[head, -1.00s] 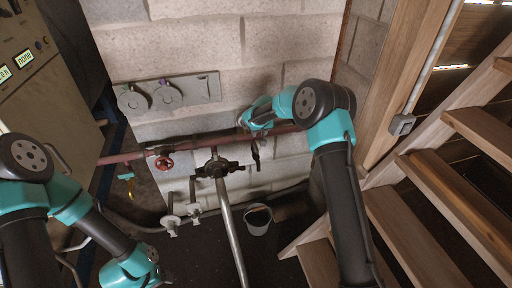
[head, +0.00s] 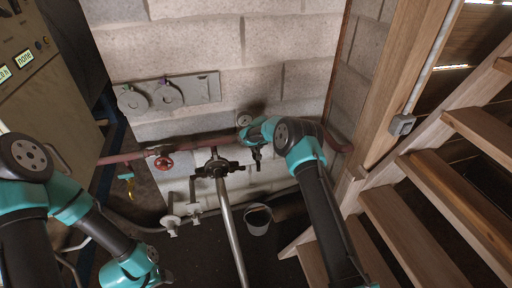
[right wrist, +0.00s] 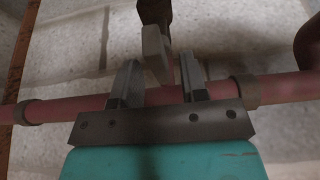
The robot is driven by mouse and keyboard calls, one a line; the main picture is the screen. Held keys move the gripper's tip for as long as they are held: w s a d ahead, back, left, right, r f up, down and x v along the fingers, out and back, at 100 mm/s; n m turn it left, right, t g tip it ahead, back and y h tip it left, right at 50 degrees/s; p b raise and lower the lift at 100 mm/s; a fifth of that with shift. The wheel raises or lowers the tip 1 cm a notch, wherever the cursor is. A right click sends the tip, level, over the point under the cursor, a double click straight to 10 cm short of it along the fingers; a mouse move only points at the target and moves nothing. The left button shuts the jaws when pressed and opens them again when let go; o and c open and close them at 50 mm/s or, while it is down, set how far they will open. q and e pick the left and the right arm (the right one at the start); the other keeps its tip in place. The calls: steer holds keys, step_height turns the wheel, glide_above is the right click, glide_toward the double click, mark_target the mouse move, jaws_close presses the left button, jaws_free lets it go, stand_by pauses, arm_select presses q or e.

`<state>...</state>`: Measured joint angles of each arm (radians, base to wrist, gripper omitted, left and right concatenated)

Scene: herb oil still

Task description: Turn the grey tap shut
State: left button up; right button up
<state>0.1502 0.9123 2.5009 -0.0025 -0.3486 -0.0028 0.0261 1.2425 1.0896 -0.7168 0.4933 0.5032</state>
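In the right wrist view, the grey tap (right wrist: 155,52) is a flat grey handle beside a dark brown fitting on the wall side of a red pipe (right wrist: 275,88). My right gripper (right wrist: 158,78) is open, its two fingers apart on either side of the handle's near end. A gap shows between the handle and the right finger; I cannot tell whether the left finger touches it. In the head view my right gripper (head: 256,152) is at the red pipe by the wall, and I cannot make out the grey handle there.
A red handwheel (head: 163,162) sits on the pipe to the left. A metal post (head: 231,235) rises in front of the pipe. A bucket (head: 258,219) stands on the floor below. Wooden stairs (head: 430,200) fill the right side.

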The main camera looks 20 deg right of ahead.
steer(key=shift+w+f, duration=0.1)
steer(key=shift+f, duration=0.3)
jaws_close()
